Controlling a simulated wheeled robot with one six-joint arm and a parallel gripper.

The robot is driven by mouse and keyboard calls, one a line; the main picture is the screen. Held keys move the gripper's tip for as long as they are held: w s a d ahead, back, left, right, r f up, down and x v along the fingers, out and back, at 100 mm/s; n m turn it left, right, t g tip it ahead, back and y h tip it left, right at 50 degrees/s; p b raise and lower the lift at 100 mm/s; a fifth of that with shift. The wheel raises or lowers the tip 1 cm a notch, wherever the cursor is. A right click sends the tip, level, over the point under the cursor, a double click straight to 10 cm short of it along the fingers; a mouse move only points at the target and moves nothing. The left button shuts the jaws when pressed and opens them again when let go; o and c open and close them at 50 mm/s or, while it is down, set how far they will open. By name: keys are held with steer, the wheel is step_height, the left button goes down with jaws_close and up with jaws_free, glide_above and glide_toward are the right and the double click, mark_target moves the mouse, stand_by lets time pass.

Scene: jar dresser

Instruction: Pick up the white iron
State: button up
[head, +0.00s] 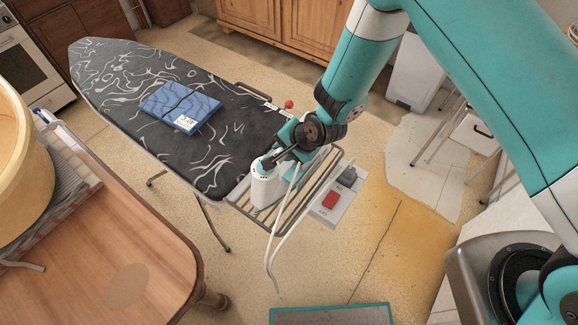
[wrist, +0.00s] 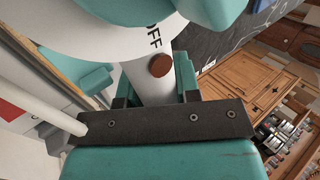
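The white iron (head: 264,187) has teal parts and is at the slatted metal rest on the near end of the ironing board (head: 95,75). I cannot tell whether it touches the rest. My gripper (head: 270,163) reaches down to the iron's upper part. In the wrist view the iron's white handle (wrist: 153,84), with a brown button and "OFF" lettering, stands between the fingers of my gripper (wrist: 156,98). The fingers appear closed against both sides of it. The fingertips are partly hidden. A white cord hangs from the iron area towards the floor.
A blue folded cloth (head: 180,106) with a label lies on the board. Beside the rest is a grey panel with a red switch (head: 331,199). A wooden table (head: 120,240) stands at lower left. Wooden cabinets (head: 300,30) stand behind. Floor is open below the rest.

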jaws_close()
steer(key=shift+r, duration=0.1)
stand_by(1.1)
